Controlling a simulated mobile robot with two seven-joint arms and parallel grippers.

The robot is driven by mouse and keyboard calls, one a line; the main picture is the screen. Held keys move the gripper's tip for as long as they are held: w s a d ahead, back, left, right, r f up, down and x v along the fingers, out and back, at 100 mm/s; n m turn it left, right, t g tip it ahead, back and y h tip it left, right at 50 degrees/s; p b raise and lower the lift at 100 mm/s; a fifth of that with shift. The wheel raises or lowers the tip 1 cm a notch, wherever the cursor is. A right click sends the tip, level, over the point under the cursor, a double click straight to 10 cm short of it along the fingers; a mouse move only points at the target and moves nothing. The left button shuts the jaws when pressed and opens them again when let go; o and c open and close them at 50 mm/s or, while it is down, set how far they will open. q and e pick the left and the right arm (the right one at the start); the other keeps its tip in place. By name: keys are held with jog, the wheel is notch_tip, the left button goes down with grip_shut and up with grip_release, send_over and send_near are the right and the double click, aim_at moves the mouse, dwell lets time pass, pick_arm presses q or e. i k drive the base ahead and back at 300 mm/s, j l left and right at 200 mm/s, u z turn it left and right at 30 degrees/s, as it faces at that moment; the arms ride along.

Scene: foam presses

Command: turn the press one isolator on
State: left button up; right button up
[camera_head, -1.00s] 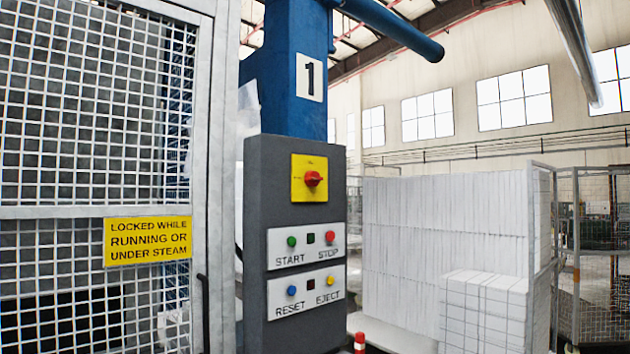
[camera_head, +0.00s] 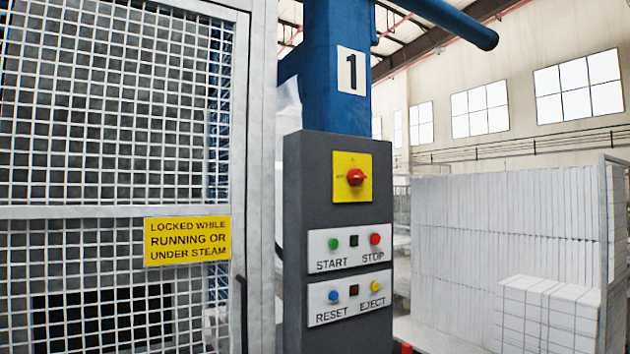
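The press one isolator is a red rotary knob (camera_head: 355,177) on a yellow plate (camera_head: 345,195). It sits near the top of the dark grey control box (camera_head: 308,215), in the middle of the head view. The plate's lettering is too small to read surely, and I cannot tell the knob's exact setting. A blue column (camera_head: 335,90) behind the box carries a white plate with the number 1 (camera_head: 351,71). Neither of my grippers shows in the view.
Below the isolator are START and STOP buttons (camera_head: 350,248) and RESET and EJECT buttons (camera_head: 350,297). A mesh gate (camera_head: 237,120) with a yellow warning sign (camera_head: 187,241) stands on the left. White foam blocks (camera_head: 548,311) are stacked at right. A red post top (camera_head: 406,348) shows low.

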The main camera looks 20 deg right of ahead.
aim_at(356, 177)
jog(key=i+l+u, duration=0.1)
jog(key=l+u, duration=0.2)
jog(key=l, duration=0.15)
jog(key=l+u, duration=0.25)
jog(key=l, duration=0.15)
jog(key=i+l+u, duration=0.1)
jog(key=l+u, duration=0.2)
jog(key=l, duration=0.65)
jog(key=l+u, duration=0.1)
jog(key=l, duration=0.85)
jog(key=k+l+u, duration=0.15)
jog(key=l, duration=1.8)
jog(key=k+l, duration=0.15)
jog(key=l, duration=0.8)
